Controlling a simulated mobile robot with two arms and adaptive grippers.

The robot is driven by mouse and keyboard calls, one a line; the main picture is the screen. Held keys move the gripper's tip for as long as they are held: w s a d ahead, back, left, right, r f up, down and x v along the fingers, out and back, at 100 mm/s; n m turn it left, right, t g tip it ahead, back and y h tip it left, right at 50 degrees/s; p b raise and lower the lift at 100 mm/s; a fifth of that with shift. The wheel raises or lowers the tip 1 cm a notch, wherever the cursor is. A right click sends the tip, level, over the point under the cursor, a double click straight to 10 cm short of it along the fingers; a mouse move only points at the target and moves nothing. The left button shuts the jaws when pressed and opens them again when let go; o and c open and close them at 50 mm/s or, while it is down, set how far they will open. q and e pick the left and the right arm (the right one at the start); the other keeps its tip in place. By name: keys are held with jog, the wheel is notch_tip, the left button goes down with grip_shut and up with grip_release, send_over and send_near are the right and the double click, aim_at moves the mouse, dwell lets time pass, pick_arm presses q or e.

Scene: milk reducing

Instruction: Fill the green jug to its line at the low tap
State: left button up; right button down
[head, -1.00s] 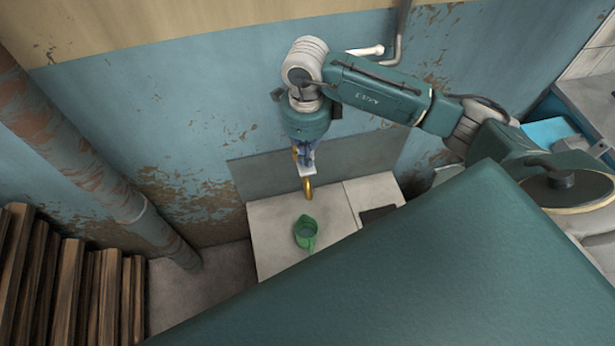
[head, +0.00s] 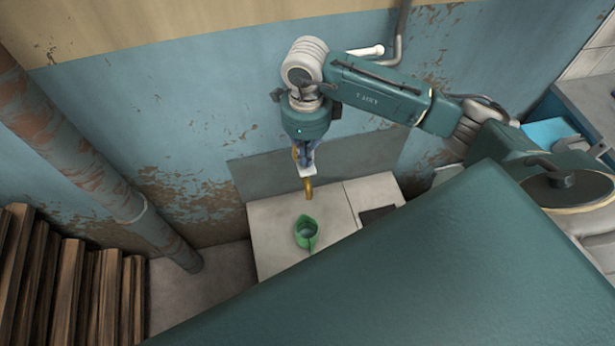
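The green jug (head: 307,243) stands upright on the pale counter (head: 275,218), its open mouth facing up. A greyish fill shows inside it; the line and the exact level are too small to tell. The brass tap spout (head: 308,188) is just behind and above the jug. My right gripper (head: 304,160) points down at the tap, at its top end. The fingers are small and partly hidden by the wrist, so I cannot tell if they are shut on the handle. No stream of water can be made out. My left gripper is out of view.
A dark recess (head: 377,214) lies in the counter to the right of the jug. A rusty pipe (head: 95,170) and upright brown boards (head: 65,285) stand at the left. My own teal body covers the lower right. The counter around the jug is clear.

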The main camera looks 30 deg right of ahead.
jog(key=shift+f, duration=0.2)
jog(key=shift+f+b, duration=1.85)
jog(key=shift+b, duration=0.05)
jog(key=shift+r, duration=0.1)
dwell(1.1)
jog(key=shift+r+p, duration=0.35)
jog(key=shift+r, duration=0.2)
dwell(1.3)
notch_tip(320, 180, up, 7)
jog(key=p, duration=0.4)
jog(key=shift+r, duration=0.1)
